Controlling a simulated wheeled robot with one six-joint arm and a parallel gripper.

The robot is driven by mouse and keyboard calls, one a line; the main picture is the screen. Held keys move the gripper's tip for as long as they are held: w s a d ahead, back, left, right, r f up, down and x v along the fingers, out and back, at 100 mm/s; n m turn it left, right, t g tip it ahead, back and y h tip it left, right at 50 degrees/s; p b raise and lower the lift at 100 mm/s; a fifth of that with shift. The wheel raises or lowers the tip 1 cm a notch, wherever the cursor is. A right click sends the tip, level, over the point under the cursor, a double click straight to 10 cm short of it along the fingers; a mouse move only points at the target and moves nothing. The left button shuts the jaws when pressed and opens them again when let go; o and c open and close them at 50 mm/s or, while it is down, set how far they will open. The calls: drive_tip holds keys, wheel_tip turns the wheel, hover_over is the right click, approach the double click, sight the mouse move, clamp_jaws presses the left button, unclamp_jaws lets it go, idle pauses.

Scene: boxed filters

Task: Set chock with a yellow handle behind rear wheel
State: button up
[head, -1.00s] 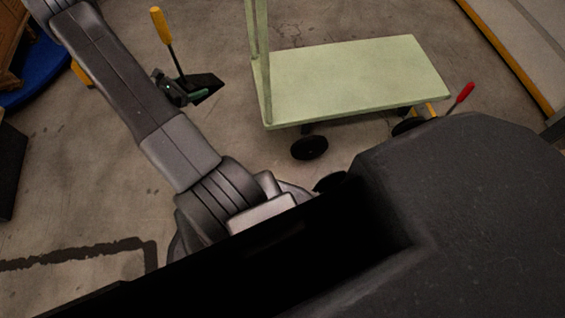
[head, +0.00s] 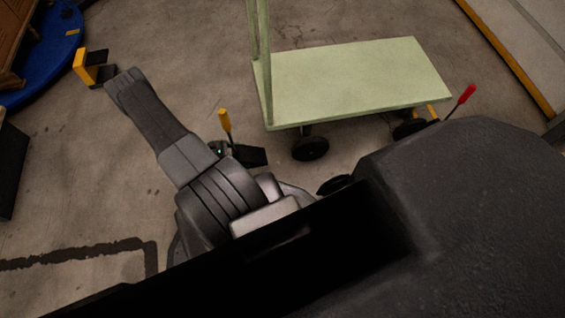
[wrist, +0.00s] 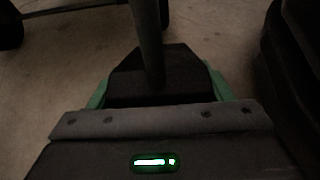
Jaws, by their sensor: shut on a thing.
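The chock with a yellow handle (head: 225,121) is black and wedge-shaped. Its dark body (head: 253,156) shows just left of the cart's near wheel in the head view, apart from it. My gripper (head: 224,149) is shut on this chock, partly hidden behind my arm. In the wrist view, the chock's black body (wrist: 180,66) sits between the green-edged fingers, its dark rod rising from it. The pale green cart (head: 350,80) stands to the right, with a near black wheel (head: 310,148) at its handle end and another wheel (head: 408,129) farther right.
A red-handled chock (head: 466,94) stands by the cart's right wheel. A yellow-and-black item (head: 83,66) lies on the floor at left, near a blue round base (head: 62,50). Bare floor lies left of the cart. My dark body fills the lower right.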

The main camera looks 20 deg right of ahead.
drive_tip(key=b+x, duration=0.1)
drive_tip(key=x, duration=0.3)
drive_tip(key=b+x, duration=0.1)
drive_tip(key=x, duration=0.3)
drive_tip(key=f+x, duration=0.1)
drive_tip(key=x, duration=0.3)
drive_tip(key=shift+s+f+b, duration=0.15)
drive_tip(key=shift+b, duration=0.25)
drive_tip(key=shift+s+d+f+b, duration=0.15)
drive_tip(key=shift+d+f+b, duration=0.15)
drive_tip(key=shift+d+f, duration=0.35)
drive_tip(key=shift+s+d+f+b, duration=0.15)
drive_tip(key=shift+d+f+b, duration=0.25)
drive_tip(key=shift+d, duration=0.35)
drive_tip(key=shift+f, duration=0.2)
drive_tip(key=o, duration=1.8)
drive_tip(key=shift+r, duration=0.2)
